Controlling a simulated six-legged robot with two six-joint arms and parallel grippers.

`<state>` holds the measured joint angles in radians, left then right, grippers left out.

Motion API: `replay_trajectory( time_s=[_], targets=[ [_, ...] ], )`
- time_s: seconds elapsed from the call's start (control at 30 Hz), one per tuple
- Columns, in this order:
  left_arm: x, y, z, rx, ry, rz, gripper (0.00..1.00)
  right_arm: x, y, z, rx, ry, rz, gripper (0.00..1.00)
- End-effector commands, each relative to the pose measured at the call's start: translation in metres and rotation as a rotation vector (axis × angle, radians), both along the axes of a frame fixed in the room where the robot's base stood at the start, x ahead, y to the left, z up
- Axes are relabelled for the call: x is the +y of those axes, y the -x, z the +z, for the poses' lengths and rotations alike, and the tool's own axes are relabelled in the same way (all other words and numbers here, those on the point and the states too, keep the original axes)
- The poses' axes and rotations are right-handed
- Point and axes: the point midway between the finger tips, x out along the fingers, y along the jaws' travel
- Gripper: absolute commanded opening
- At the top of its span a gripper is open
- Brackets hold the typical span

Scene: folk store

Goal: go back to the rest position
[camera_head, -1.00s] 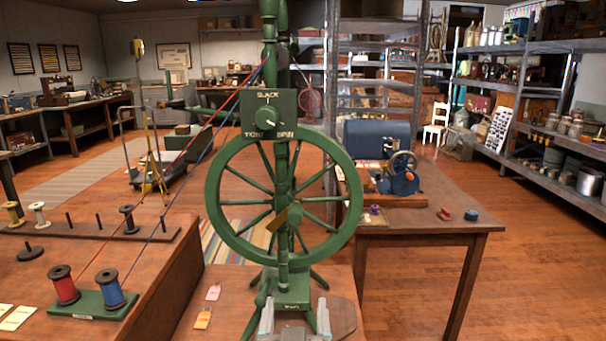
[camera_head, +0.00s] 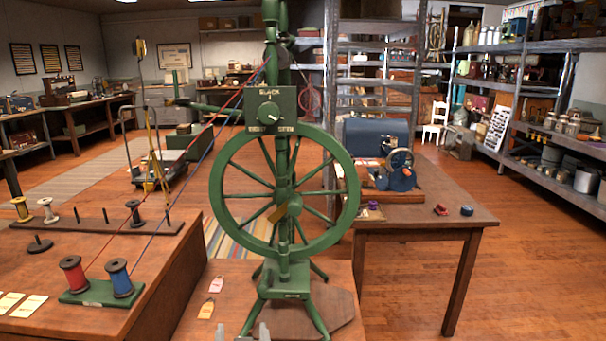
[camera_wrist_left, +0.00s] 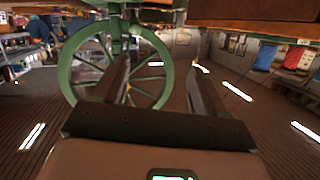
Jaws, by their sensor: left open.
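My left gripper (camera_head: 256,332) shows only as grey fingertips at the bottom edge of the head view, in front of the spinning wheel's base. In the left wrist view its two dark fingers (camera_wrist_left: 160,78) are spread apart with nothing between them. The green spinning wheel (camera_head: 342,240) stands upright ahead, apart from the fingers. Its dial box (camera_head: 271,108) carries a white pointer knob and reads SLACK at the top. The wheel also shows behind the fingers in the left wrist view (camera_wrist_left: 68,62). My right gripper is in neither view.
Red and blue spools (camera_head: 73,275) stand on a green base on the left table (camera_head: 160,310). Two small tags (camera_head: 211,297) lie left of the wheel's foot. A wooden table (camera_head: 425,222) with a blue machine (camera_head: 375,137) is at the right. Open wood floor (camera_head: 540,260) lies beyond it.

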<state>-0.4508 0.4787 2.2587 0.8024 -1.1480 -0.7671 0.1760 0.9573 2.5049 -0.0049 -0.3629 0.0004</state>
Motion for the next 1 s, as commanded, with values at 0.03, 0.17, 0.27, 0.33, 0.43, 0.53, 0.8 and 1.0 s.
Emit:
replay_trajectory(
  time_s=[0.03,0.17,0.27,0.33,0.43,0.53,0.8,1.0],
  targets=[
    [0.014,-0.002,-0.024,0.049,-0.019,0.015,0.72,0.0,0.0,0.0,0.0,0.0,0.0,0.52],
    [0.049,0.004,-0.103,0.217,-0.039,0.021,0.72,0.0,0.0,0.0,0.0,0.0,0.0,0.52],
    [0.071,0.027,-0.181,0.401,0.003,-0.002,0.72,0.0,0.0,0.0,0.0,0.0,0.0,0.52],
    [0.079,0.054,-0.232,0.536,0.067,-0.028,0.72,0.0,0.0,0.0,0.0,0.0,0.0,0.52],
    [0.076,0.101,-0.29,0.721,0.188,-0.069,0.72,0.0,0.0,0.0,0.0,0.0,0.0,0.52],
    [0.063,0.148,-0.327,0.883,0.314,-0.108,0.72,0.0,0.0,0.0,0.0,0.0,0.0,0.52],
    [0.007,0.255,-0.348,1.282,0.613,-0.194,0.72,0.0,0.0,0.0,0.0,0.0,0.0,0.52],
    [0.007,0.255,-0.286,1.288,0.645,-0.151,0.72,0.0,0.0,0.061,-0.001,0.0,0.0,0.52]
  ],
)
